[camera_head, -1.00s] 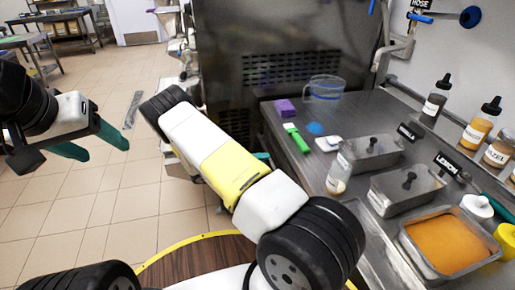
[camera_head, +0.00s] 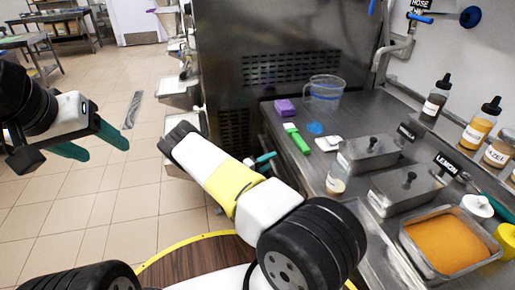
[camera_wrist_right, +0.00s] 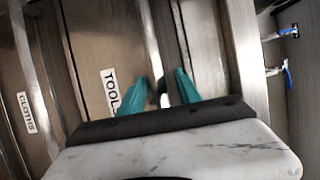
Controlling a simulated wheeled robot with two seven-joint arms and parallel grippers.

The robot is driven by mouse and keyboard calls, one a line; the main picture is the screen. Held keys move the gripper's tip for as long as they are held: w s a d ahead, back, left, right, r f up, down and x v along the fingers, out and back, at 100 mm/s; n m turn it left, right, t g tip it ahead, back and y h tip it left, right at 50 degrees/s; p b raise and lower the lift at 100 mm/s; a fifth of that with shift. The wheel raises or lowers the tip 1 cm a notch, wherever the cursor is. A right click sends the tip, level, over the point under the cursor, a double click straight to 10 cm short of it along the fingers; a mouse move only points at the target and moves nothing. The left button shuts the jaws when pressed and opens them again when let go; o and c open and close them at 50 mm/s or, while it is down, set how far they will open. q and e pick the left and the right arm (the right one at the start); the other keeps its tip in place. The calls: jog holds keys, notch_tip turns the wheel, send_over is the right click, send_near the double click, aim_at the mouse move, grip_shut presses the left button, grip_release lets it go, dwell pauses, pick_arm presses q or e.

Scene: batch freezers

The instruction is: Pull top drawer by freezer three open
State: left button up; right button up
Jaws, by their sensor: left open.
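A metal drawer front with a TOOLS label (camera_wrist_right: 110,92) fills the middle of the right wrist view, turned on its side. A long narrow strip (camera_wrist_right: 150,45), perhaps its handle or edge, runs down between my teal fingers. My right gripper (camera_wrist_right: 163,80) is open, with its fingers spaced to both sides of that strip. In the head view a teal finger (camera_head: 265,157) shows beside the counter's front edge; my forearm hides the rest and the drawer fronts. My left gripper (camera_head: 108,152) is open and empty above the floor at left.
A second drawer front with a CLOTHS label (camera_wrist_right: 27,112) lies left of the TOOLS one. The steel counter (camera_head: 290,170) carries tubs, bottles and a clear jug (camera_head: 323,92). A large steel machine (camera_head: 285,35) stands behind.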

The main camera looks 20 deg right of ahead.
jog(key=shift+d, duration=0.1)
grip_shut()
dwell(1.4)
